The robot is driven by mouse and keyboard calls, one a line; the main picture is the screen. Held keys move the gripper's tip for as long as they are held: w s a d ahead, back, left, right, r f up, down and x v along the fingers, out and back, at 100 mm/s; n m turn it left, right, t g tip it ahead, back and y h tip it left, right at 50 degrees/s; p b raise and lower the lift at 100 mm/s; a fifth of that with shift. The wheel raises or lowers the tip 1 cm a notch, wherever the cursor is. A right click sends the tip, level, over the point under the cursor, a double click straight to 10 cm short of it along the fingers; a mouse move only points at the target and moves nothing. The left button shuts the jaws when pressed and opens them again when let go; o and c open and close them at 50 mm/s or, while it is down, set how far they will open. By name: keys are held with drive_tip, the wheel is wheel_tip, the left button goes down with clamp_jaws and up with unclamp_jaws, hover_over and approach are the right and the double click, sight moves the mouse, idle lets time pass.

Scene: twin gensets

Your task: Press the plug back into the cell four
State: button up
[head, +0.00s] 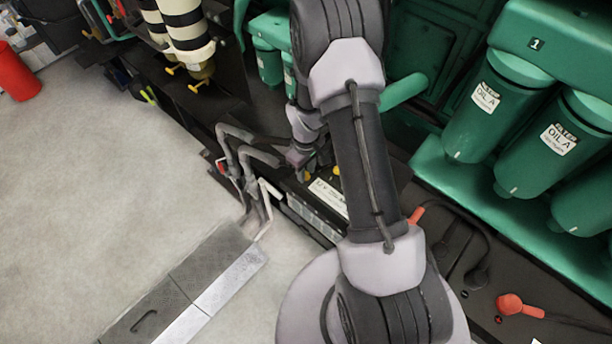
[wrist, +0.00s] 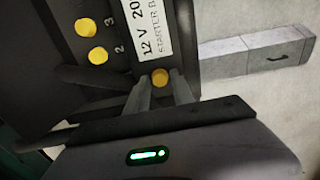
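A small yellow plug (wrist: 160,78) sits between the tips of my gripper (wrist: 161,84) in the wrist view, close to the start of the battery label. My gripper's fingers are shut on its two sides. Two more yellow plugs, beside the numbers 3 (wrist: 85,27) and 2 (wrist: 97,55), sit in the dark battery top. Cell four and its number do not show in the wrist view.
The white label (wrist: 146,38) lies along the battery top. Bent grey pipes (head: 255,165) rise left of the battery. Green oil filters (head: 498,105) hang at right. The grey floor (head: 90,190) is open at left.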

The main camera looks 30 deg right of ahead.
clamp_jaws()
drive_tip(key=shift+r+p, duration=1.4)
drive_tip(key=shift+r, duration=0.65)
